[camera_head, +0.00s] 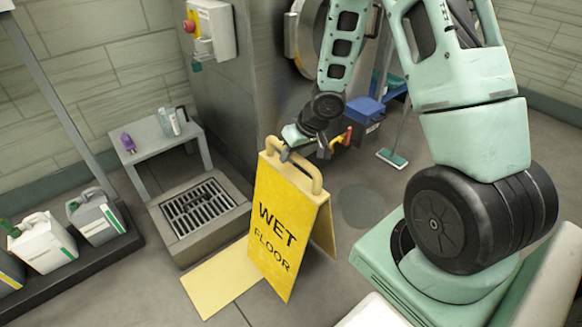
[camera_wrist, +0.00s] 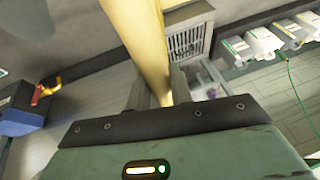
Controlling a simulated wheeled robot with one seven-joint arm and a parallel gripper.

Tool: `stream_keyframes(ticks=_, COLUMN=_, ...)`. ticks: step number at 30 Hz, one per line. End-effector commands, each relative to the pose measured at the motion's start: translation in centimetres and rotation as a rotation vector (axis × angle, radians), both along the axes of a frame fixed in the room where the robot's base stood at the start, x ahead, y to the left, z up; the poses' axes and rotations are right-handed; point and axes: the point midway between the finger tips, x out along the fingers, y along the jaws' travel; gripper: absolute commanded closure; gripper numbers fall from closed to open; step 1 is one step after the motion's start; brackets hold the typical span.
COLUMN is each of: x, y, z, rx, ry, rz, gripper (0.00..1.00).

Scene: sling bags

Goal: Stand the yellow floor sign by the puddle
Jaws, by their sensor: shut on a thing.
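The yellow floor sign (camera_head: 278,225), lettered "WET FLOOR", is upright in the middle of the head view. Its two panels are spread apart, with the rear one (camera_head: 325,232) showing at the right. My gripper (camera_head: 290,150) is shut on the sign at its top handle. In the wrist view a yellow part of the sign (camera_wrist: 143,40) runs up from between my gripper's fingers (camera_wrist: 160,97). I cannot tell whether the sign's lower edges touch the floor. The puddle (camera_head: 361,205) is a dark round patch on the floor, just right of the sign.
A flat pale yellow patch (camera_head: 222,282) lies on the floor left of the sign. A drain grate (camera_head: 198,207) in a raised frame and a small table (camera_head: 155,142) with bottles stand behind it. Jugs (camera_head: 96,216) line the left. A blue bucket (camera_head: 364,112) and broom (camera_head: 392,158) are behind the puddle.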

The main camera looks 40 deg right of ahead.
Motion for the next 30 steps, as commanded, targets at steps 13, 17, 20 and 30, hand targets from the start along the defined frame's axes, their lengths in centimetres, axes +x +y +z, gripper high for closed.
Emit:
stream_keyframes(ticks=13, x=0.1, y=0.0, z=-2.8, rx=0.0, ry=-0.002, rz=0.0, gripper=1.0)
stream_keyframes(ticks=17, x=0.0, y=0.0, z=-3.0, rx=0.0, ry=-0.001, rz=0.0, gripper=1.0)
stream_keyframes(ticks=20, x=0.0, y=0.0, z=-3.2, rx=0.0, ry=0.001, rz=0.001, gripper=0.67)
stream_keyframes(ticks=30, x=0.0, y=0.0, z=-3.0, rx=0.0, ry=0.001, rz=0.0, gripper=0.57)
